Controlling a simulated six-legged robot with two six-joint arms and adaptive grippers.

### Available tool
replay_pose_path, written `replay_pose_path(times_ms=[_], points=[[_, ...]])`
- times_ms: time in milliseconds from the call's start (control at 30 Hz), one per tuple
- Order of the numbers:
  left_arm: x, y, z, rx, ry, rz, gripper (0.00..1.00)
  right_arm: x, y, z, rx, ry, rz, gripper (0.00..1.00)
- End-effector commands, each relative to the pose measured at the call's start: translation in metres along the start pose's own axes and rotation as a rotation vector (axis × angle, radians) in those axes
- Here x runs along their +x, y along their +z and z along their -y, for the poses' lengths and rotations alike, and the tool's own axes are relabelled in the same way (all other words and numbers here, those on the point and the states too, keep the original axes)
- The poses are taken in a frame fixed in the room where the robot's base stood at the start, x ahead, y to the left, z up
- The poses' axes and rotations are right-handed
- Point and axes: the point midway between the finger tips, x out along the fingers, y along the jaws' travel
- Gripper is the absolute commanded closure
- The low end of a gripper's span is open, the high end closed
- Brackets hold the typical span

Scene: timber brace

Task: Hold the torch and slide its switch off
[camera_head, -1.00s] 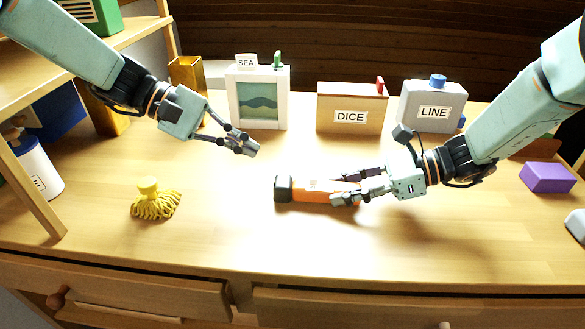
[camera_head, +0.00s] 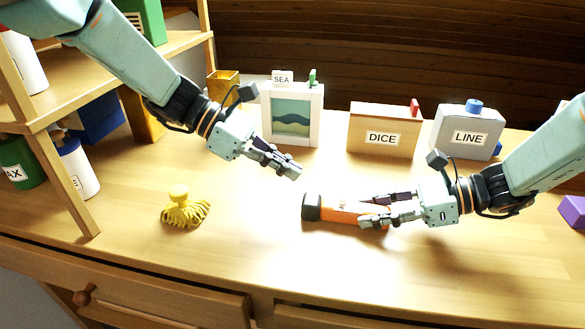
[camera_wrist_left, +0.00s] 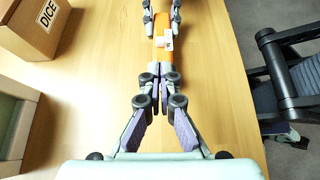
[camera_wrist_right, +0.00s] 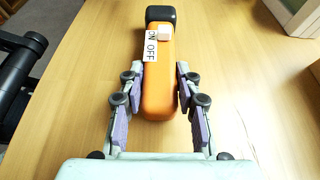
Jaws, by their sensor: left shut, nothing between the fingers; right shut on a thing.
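An orange torch (camera_head: 345,213) with a black head lies on the desk in the head view, its head pointing left. In the right wrist view the torch (camera_wrist_right: 158,85) shows a white switch (camera_wrist_right: 164,33) and a label reading ON and OFF, with the switch on the ON side. My right gripper (camera_head: 370,208) is shut on the torch body, a finger along each side. My left gripper (camera_head: 296,172) is shut and empty, above the desk, up and left of the torch head. In the left wrist view its fingertips (camera_wrist_left: 160,78) point toward the torch (camera_wrist_left: 165,48).
A yellow tasselled thing (camera_head: 184,208) sits at left, near a wooden shelf (camera_head: 70,180). The desk front is clear.

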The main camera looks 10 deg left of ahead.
Motion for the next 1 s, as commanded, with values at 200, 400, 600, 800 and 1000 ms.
replay_pose_path(times_ms=[200, 400, 600, 800, 1000], points=[[0.042, -0.001, 0.001, 0.0, -0.005, -0.005, 1.0, 0.0, 0.0, 0.0, 0.0, 0.0, 0.0, 1.0], [0.067, -0.001, 0.001, 0.001, -0.003, -0.003, 1.0, 0.0, 0.0, 0.0, 0.0, 0.0, 0.0, 1.0], [0.076, 0.0, 0.0, 0.002, 0.0, -0.001, 1.0, 0.0, 0.0, 0.0, 0.0, 0.0, 0.0, 1.0], [0.077, 0.0, 0.0, 0.002, 0.001, -0.001, 1.0, 0.0, 0.0, 0.0, 0.0, 0.0, 0.0, 1.0], [0.08, 0.002, 0.0, 0.002, 0.0, -0.002, 1.0, 0.0, 0.0, 0.0, 0.0, 0.0, 0.0, 1.0]])
